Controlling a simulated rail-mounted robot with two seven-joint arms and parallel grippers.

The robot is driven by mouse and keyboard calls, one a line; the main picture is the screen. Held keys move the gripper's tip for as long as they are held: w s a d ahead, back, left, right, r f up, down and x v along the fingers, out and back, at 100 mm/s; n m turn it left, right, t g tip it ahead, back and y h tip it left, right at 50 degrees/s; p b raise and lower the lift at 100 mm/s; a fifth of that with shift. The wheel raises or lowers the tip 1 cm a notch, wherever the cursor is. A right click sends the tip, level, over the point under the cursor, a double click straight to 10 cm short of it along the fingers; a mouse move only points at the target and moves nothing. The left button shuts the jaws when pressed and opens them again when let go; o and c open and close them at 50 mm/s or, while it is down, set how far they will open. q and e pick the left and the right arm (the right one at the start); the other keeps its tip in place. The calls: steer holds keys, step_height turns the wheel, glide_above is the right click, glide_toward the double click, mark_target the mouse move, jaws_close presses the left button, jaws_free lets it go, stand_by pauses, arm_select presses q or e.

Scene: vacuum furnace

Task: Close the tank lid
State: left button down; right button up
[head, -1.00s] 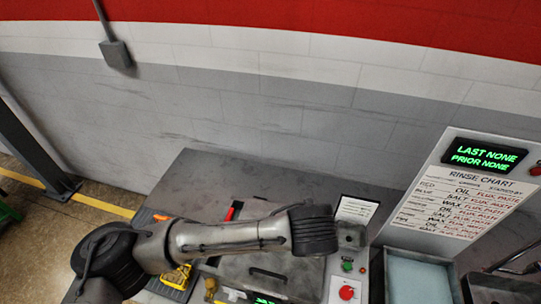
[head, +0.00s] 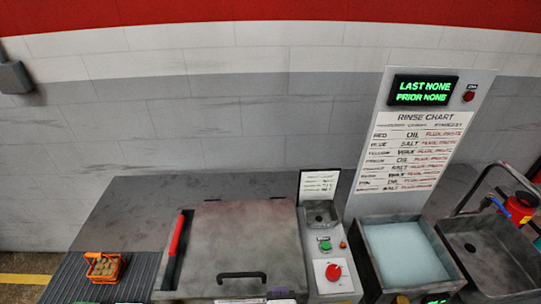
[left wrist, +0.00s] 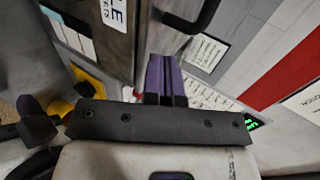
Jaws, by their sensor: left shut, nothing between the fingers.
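The tank lid (head: 245,240) is a square grey metal plate with a black bar handle (head: 242,276) near its front edge. In the head view it lies flat over the tank, with small hinges at its back edge. In the left wrist view, my left gripper (left wrist: 165,72) shows its purple fingers shut and empty. A black bar handle (left wrist: 196,18) shows just beyond and above the fingertips there, apart from them as far as I can tell.
A panel with green and red buttons (head: 333,272) stands right of the lid. A blue-filled basin (head: 403,250) and an empty grey sink (head: 490,258) lie further right. An orange basket (head: 103,266) sits on the left. The rinse chart board (head: 415,145) stands behind.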

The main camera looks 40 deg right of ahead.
arm_select(q)
step_height(320, 180, down, 2)
steer(key=shift+a, duration=0.15)
steer(key=shift+f, duration=0.15)
stand_by(0.3)
steer(key=r+p+v, duration=0.1)
steer(key=p+v, duration=0.2)
steer(key=v, duration=0.9)
steer(key=shift+w+d+r+p, duration=0.25)
steer(key=shift+p, duration=0.05)
